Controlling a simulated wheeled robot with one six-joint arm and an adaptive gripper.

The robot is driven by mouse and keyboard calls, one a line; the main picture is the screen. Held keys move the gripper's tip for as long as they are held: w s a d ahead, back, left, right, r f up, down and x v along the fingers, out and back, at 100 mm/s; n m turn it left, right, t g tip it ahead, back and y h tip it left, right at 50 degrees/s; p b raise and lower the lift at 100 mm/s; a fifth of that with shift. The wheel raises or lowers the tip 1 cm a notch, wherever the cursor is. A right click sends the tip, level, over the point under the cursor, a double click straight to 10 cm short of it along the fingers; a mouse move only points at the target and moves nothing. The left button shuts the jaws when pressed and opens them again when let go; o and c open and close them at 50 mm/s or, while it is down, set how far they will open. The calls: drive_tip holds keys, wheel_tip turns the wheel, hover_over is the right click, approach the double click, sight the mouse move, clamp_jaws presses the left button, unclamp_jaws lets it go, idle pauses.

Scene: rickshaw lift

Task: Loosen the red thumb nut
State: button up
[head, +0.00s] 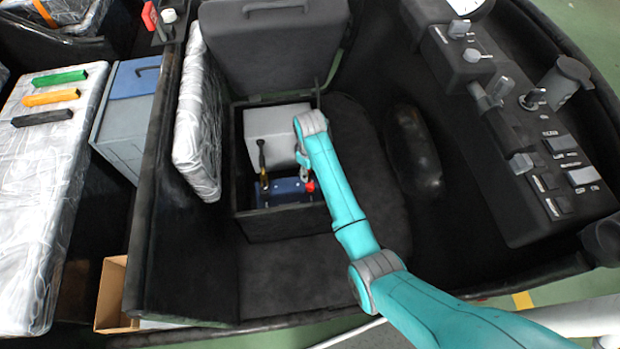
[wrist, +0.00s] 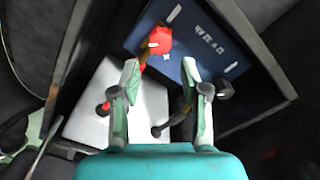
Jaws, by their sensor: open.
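The red thumb nut (head: 310,187) is on the blue unit (head: 284,192) inside the open black compartment. In the wrist view the red nut (wrist: 158,40) is beyond my fingertips, closer to the left finger, on the blue unit (wrist: 215,48) with white lettering. My gripper (wrist: 160,70) is open, its two fingers apart and nothing clearly held between them. The nut appears just past the left fingertip; I cannot tell whether they touch. In the head view my gripper (head: 304,172) reaches down into the compartment, and my arm partly hides its right side.
A white box (head: 270,133) fills the back of the compartment. A dark-handled item (head: 262,160) with a yellow lower end stands left of the gripper. The compartment walls (head: 240,178) are close around. The raised seat lid (head: 272,45) is behind. A control panel (head: 520,130) stands at right.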

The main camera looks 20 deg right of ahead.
drive_tip(key=shift+r, duration=1.65)
